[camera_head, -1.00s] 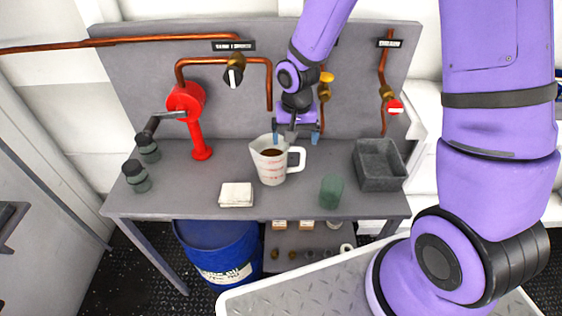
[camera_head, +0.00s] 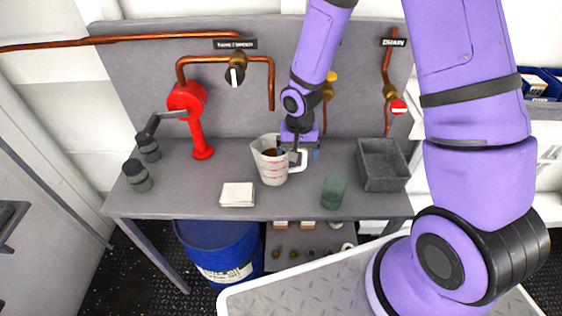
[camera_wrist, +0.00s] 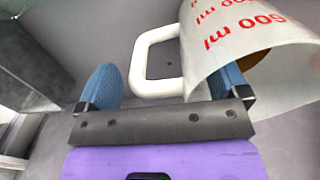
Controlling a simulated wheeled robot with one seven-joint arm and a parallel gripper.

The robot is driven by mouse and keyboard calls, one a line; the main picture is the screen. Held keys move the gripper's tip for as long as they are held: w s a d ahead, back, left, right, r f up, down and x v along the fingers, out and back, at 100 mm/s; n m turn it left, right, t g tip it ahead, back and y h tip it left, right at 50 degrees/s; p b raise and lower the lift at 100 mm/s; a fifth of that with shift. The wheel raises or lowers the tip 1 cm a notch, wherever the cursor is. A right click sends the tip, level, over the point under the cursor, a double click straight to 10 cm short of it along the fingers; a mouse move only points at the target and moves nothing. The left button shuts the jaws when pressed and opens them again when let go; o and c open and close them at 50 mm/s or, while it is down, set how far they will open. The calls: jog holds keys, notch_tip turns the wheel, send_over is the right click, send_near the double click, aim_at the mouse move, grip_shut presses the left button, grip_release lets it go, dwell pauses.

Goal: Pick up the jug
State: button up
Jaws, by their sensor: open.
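The jug (camera_head: 270,165) stands upright on the grey bench, white with red markings and a dark brown content. Its white handle (camera_head: 300,160) points right. My gripper (camera_head: 298,152) is open, lowered at the handle from behind. In the wrist view the jug (camera_wrist: 245,40) fills the upper right, and its handle (camera_wrist: 146,62) lies between the two blue fingers of my gripper (camera_wrist: 165,88). The left finger is clear of the handle.
A grey open bin (camera_head: 382,185) and a green cup (camera_head: 333,192) stand to the right. A white square pad (camera_head: 237,194) lies front left. Copper pipes (camera_head: 271,85) run along the back panel.

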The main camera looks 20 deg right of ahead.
jog(key=shift+f, duration=0.25)
jog(key=c, duration=1.4)
jog(key=shift+r, duration=0.15)
